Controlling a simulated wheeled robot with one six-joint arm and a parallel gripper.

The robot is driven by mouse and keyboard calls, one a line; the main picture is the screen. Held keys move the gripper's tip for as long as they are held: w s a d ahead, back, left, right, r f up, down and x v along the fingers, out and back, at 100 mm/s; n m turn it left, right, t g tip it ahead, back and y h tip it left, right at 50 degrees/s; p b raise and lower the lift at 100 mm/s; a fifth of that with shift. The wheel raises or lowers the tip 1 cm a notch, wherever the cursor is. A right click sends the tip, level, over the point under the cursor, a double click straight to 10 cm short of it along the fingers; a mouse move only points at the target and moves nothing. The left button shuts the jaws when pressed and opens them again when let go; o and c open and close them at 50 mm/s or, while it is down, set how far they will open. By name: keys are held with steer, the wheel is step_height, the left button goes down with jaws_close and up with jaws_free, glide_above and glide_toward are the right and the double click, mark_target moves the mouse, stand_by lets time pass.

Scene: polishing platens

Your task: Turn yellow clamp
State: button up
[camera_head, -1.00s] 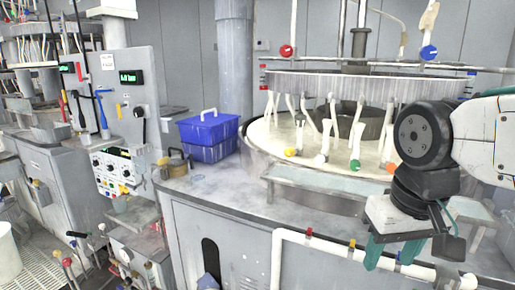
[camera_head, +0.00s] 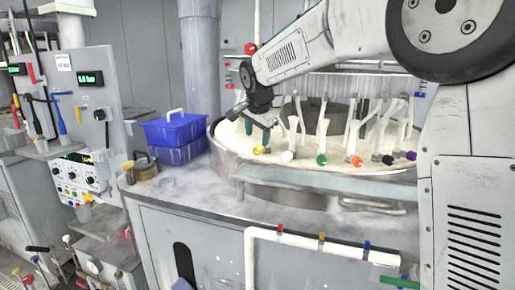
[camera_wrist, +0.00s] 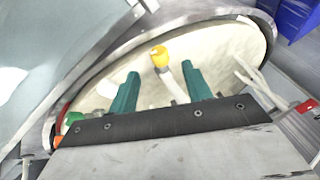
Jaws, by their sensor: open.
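The yellow clamp, a white hose-like stem with a yellow knob (camera_head: 259,150), stands at the near left rim of the round cream basin in the head view. In the wrist view its yellow end (camera_wrist: 158,54) shows between and beyond my two green fingers. My gripper (camera_head: 254,118) is just above and left of the yellow knob in the head view, pointing down. In the wrist view my gripper (camera_wrist: 160,74) has its fingers wide apart with nothing held. I cannot tell the exact gap to the clamp.
A row of stems with white (camera_head: 288,156), green (camera_head: 321,160) and orange (camera_head: 357,162) knobs runs right of the yellow one. The ringed platen machine hangs above. The grey counter (camera_head: 200,195) front is clear.

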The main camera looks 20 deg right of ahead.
mark_target(257, 148)
steer(key=x, duration=0.6)
steer(key=shift+d+f, duration=0.1)
steer(key=shift+f, duration=0.1)
steer(key=c, duration=1)
